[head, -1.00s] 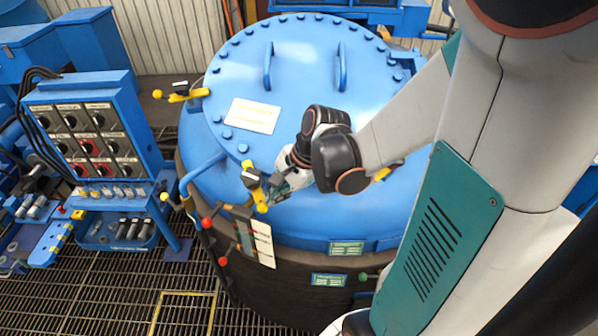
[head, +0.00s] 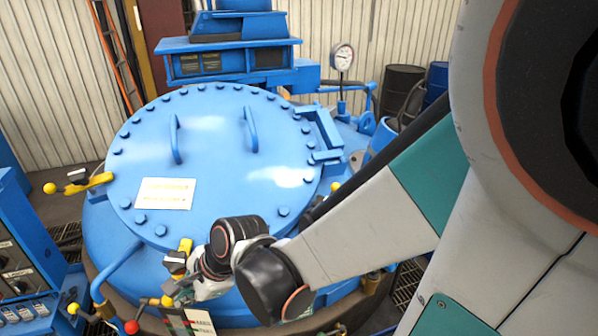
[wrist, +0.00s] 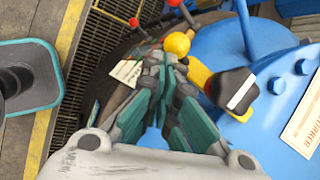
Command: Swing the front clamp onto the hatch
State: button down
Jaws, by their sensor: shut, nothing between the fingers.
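The blue round hatch (head: 215,135) lies on the furnace, with bolts around its rim and two handles. The front clamp (head: 186,245) is yellow with a black, white-striped pad and a yellow ball knob. Its pad is at the hatch's front rim; its exact contact is unclear. In the wrist view the clamp's pad (wrist: 236,90) is right of my gripper (wrist: 165,62), and its knob (wrist: 177,44) is just beyond the fingertips. My gripper is shut and empty, close beside the knob; whether it touches is unclear. In the head view my wrist partly hides it.
A left clamp (head: 100,180) points outward from the rim. Red-knobbed levers (head: 132,327) stand near the front. A control box (head: 18,262) is at left, a pressure gauge (head: 342,56) behind right. Clear hatch surface (head: 240,185) lies beyond my wrist.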

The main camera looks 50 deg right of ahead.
jog(key=shift+a, duration=0.15)
dwell(0.5)
notch_tip(320, 180, up, 10)
dwell(0.7)
jog(key=s+d+f+n+h+b, duration=0.2)
jog(key=s+f+n+b, duration=0.1)
jog(key=f+n+b, duration=0.5)
jog(key=s+d+f+n+t+h+b, duration=0.1)
jog(key=s+f+n+b, duration=0.3)
jog(key=f+n+b, duration=0.4)
jog(key=d+n+b, duration=0.1)
jog(key=n, duration=0.3)
jog(key=shift+s+f+n+h, duration=0.2)
jog(key=shift+s+n+h, duration=0.1)
jog(key=shift+n+h, duration=0.1)
jog(key=shift+d, duration=0.15)
